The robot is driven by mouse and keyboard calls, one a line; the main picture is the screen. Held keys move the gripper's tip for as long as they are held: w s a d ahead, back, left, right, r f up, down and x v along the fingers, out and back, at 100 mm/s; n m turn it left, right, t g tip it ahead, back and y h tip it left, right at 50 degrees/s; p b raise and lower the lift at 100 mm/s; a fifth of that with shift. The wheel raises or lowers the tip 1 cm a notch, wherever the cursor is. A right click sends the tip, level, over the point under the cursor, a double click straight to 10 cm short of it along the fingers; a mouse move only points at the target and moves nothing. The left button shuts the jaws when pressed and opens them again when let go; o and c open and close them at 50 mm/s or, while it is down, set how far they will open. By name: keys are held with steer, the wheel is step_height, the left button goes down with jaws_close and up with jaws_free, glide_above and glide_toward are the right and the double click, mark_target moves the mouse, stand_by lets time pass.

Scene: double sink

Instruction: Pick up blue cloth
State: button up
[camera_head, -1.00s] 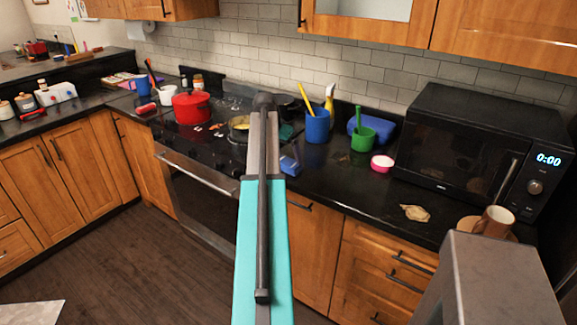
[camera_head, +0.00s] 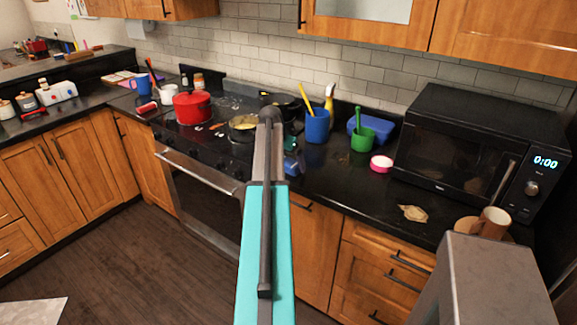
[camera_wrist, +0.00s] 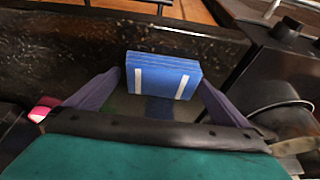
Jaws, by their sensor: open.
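The blue cloth (camera_wrist: 162,75) shows in the wrist view as a thick folded block with layered edges and two short white stripes. It lies between the tips of my open gripper (camera_wrist: 160,82), with a finger on either side. Whether either finger touches it, I cannot tell. In the head view, a small part of the blue cloth (camera_head: 291,164) shows on the dark counter just right of my arm, by the stove. My arm hides the rest of it, and my gripper cannot be made out there.
A blue cup (camera_head: 317,127) with a yellow-handled tool, a green cup (camera_head: 363,140) and a pink bowl (camera_head: 381,164) stand to the right. A pan (camera_head: 242,128) and red pot (camera_head: 192,107) are on the stove. A microwave (camera_head: 465,150) fills the right side.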

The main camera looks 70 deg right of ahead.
mark_target(290, 160)
steer(key=c, duration=1)
steer(key=shift+c, duration=0.2)
steer(key=shift+r, duration=0.1)
steer(key=shift+r+b, duration=0.8)
steer(key=shift+r, duration=0.85)
steer(key=s+a+b, duration=0.1)
steer(key=s+a, duration=0.3)
steer(key=a, duration=0.3)
steer(key=s+a+r+b, duration=0.1)
steer(key=s+a+b, duration=0.1)
steer(key=s+a, duration=0.2)
steer(key=shift+a+r+b, duration=0.3)
steer(key=shift+a, duration=1.1)
